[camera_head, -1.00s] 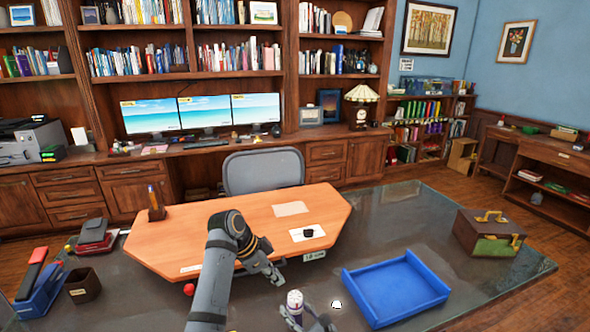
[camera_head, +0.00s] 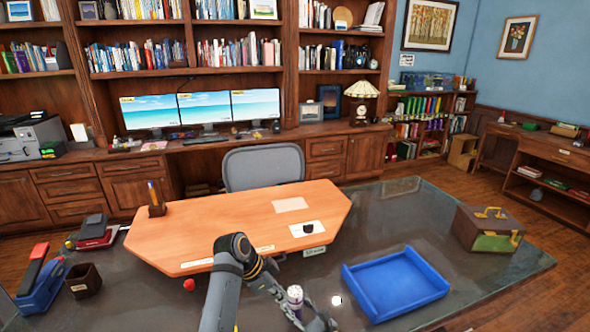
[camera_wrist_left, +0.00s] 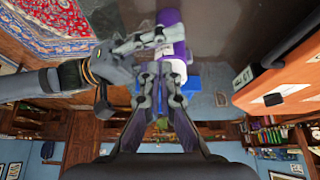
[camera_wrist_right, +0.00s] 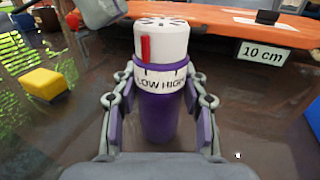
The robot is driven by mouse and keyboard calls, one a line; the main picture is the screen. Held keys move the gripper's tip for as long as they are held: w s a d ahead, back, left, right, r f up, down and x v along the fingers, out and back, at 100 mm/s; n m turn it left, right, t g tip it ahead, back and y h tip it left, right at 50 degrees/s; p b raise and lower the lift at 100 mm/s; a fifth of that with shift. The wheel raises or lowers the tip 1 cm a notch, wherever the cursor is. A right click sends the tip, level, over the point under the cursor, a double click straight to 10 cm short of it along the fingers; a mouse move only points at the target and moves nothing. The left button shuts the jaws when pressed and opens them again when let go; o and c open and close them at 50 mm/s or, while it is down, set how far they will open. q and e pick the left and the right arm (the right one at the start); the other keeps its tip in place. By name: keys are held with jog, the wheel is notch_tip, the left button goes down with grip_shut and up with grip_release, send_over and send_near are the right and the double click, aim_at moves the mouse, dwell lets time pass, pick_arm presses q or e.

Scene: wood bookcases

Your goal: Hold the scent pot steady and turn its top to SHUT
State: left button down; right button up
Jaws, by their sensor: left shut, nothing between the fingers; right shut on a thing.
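The scent pot (camera_wrist_right: 160,115) is a purple upright cylinder with a white vented top (camera_wrist_right: 161,38). A red pointer (camera_wrist_right: 146,48) on the top stands above the LOW mark; HIGH is to its right, and no SHUT mark shows. My right gripper (camera_wrist_right: 158,98) is shut around the purple body. In the head view the pot (camera_head: 295,297) is near the front edge. My left gripper (camera_wrist_left: 162,72) is shut and empty close to the pot's top; I cannot tell whether they touch. The left wrist view shows the purple body (camera_wrist_left: 170,18) beside it.
A blue tray (camera_head: 395,287) lies right of the pot on the dark desk (camera_head: 380,225). An orange board (camera_head: 240,225) with a "10 cm" label lies behind. A red ball (camera_head: 189,285) and a brown cup (camera_head: 84,280) are left. A brown-green case (camera_head: 489,230) stands far right.

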pick_arm(q)
jog(key=shift+f, duration=0.45)
jog(key=shift+w+d, duration=0.2)
dwell(0.4)
